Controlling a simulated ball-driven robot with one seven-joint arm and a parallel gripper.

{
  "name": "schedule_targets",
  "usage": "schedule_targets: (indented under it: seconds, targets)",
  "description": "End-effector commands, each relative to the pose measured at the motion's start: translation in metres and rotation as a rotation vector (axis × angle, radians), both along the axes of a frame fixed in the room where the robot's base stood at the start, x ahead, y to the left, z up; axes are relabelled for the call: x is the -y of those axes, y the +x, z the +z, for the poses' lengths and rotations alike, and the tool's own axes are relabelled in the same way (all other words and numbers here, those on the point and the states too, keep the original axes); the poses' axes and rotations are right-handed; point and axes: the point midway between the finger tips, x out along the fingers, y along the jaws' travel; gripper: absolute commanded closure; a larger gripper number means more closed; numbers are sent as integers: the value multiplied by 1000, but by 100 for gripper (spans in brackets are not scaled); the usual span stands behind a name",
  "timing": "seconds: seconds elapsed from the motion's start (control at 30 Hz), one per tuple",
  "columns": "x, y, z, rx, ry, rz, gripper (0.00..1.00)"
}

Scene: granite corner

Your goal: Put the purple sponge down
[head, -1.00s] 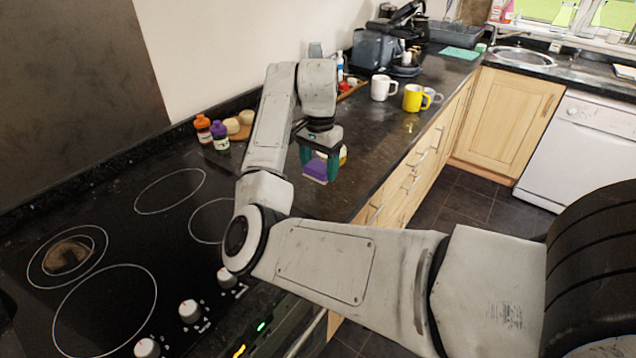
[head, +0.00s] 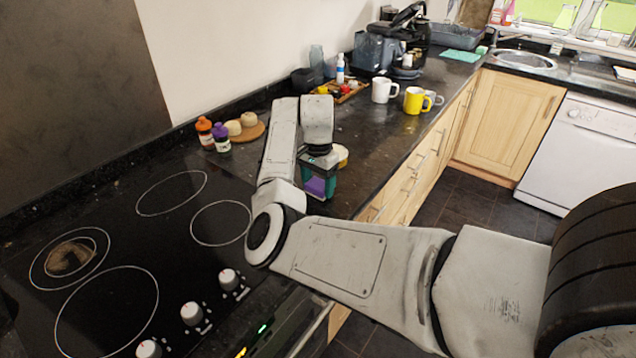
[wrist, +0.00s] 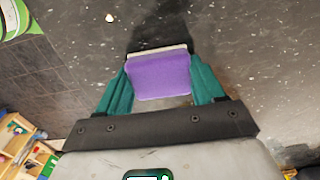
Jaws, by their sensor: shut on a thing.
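The purple sponge (head: 316,186) has a pale layer on one side. My gripper (head: 319,183) is shut on it, with one green finger at each side. In the head view the gripper points down over the dark counter, close to its front edge. In the wrist view the sponge (wrist: 160,76) sits between the green fingertips, with the speckled counter (wrist: 235,50) beyond it. I cannot tell whether the sponge touches the counter.
A yellow mug (head: 414,100) and a white mug (head: 382,90) stand farther back on the counter. Orange-capped (head: 204,131) and purple-capped (head: 221,138) bottles stand at the left by a round wooden board (head: 250,132). The hob (head: 110,245) is at the left front.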

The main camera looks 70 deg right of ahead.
Motion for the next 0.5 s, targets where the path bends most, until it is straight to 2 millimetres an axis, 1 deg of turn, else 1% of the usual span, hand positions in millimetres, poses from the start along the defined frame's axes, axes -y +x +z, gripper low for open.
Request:
schedule_targets:
  seconds: [0.13, 0.17, 0.4, 0.5]
  targets:
    - [0, 0, -4, -1, 0, 1, 56]
    - [0, 0, -3, -1, 0, 1, 29]
    - [0, 0, -3, -1, 0, 0, 7]
    - [0, 0, -3, -1, 0, 0, 7]
